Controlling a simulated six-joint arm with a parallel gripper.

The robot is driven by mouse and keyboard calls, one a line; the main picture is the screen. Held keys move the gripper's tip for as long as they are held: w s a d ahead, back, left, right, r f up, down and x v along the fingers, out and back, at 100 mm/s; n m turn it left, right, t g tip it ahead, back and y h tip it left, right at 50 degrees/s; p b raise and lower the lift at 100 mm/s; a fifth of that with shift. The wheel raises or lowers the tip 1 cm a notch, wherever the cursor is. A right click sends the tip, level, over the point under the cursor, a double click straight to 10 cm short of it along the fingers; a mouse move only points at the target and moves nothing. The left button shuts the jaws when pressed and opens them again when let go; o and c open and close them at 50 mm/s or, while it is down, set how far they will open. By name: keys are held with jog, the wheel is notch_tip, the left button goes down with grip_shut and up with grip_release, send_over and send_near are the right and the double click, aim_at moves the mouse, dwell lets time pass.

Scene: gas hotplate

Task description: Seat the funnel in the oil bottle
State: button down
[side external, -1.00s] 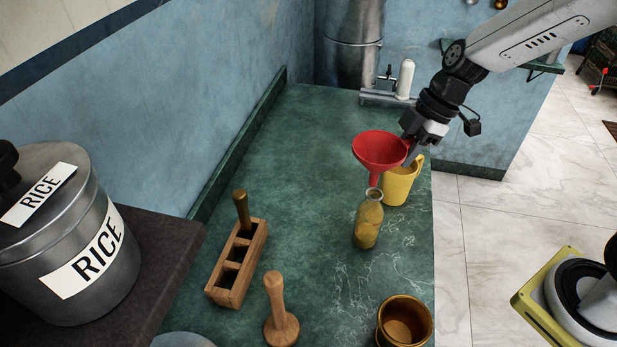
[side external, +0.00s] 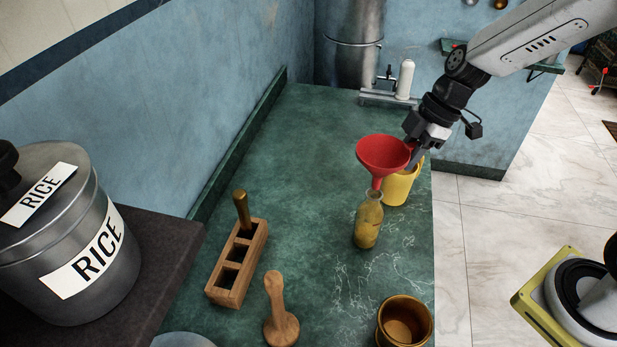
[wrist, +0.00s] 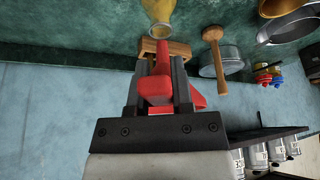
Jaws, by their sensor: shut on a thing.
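The red funnel (side external: 383,153) is upright with its wide mouth up, and its rim is held by my gripper (side external: 411,149). The oil bottle (side external: 368,225), yellowish glass, stands upright on the green counter below it. The funnel's spout tip overlaps the bottle's mouth in the side view; I cannot tell whether it is inside or just above or behind it. In the wrist view, my gripper (wrist: 157,80) is shut on the red funnel (wrist: 155,88), and the bottle (wrist: 160,14) shows at the top edge.
A yellow mug (side external: 399,187) stands close behind the bottle, below my gripper. A wooden block with slots (side external: 238,264), a wooden pestle (side external: 280,320) and a brown pot (side external: 404,324) stand nearer the front.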

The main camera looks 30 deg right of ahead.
jog(key=shift+f, duration=1.85)
jog(key=shift+f, duration=0.7)
dwell(0.5)
jog(key=shift+c, duration=2.1)
grip_release()
jog(key=shift+r, duration=0.1)
jog(key=shift+v, duration=3.85)
